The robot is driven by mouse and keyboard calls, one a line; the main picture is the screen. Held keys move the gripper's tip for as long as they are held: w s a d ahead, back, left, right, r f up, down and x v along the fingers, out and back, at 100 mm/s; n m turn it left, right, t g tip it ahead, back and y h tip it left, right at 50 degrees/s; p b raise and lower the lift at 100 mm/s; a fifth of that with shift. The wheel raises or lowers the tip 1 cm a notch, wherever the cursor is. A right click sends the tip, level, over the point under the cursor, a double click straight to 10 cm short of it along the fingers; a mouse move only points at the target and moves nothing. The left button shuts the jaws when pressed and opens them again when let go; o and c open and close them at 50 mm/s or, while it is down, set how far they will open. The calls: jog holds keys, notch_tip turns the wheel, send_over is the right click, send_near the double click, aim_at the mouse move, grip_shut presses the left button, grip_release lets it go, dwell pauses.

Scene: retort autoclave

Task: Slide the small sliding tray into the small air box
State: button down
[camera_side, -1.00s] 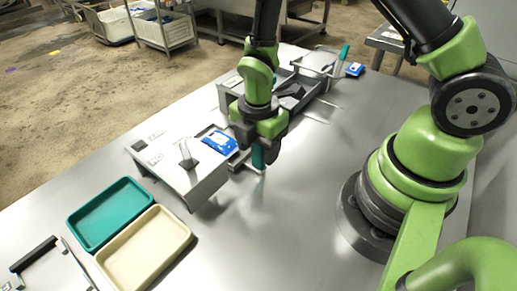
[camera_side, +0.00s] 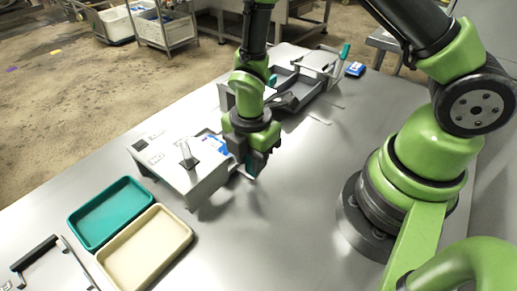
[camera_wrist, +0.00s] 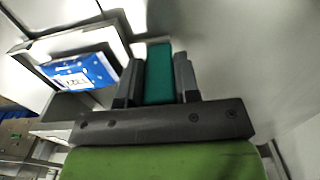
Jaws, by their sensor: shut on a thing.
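The small air box (camera_side: 172,180) is a grey metal box near the middle of the table in the side view. The small sliding tray (camera_wrist: 122,48) shows in the wrist view with a blue-and-white pouch (camera_wrist: 82,72) lying on it. In the side view the pouch (camera_side: 215,144) is at the box's right end, partly hidden by my gripper. My gripper (camera_side: 250,170) is right beside that end of the box. It is shut on the tray's teal handle (camera_wrist: 159,75), which stands between the two fingers in the wrist view. How deep the tray sits in the box is hidden.
A teal tray (camera_side: 72,216) and a cream tray (camera_side: 186,233) lie left of the box. A blue pouch (camera_side: 355,69) lies beyond.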

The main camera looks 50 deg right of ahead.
jog(key=shift+a, duration=0.9)
jog(key=c, duration=0.8)
grip_release()
jog(key=shift+c, duration=0.2)
notch_tip(320, 180, up, 10)
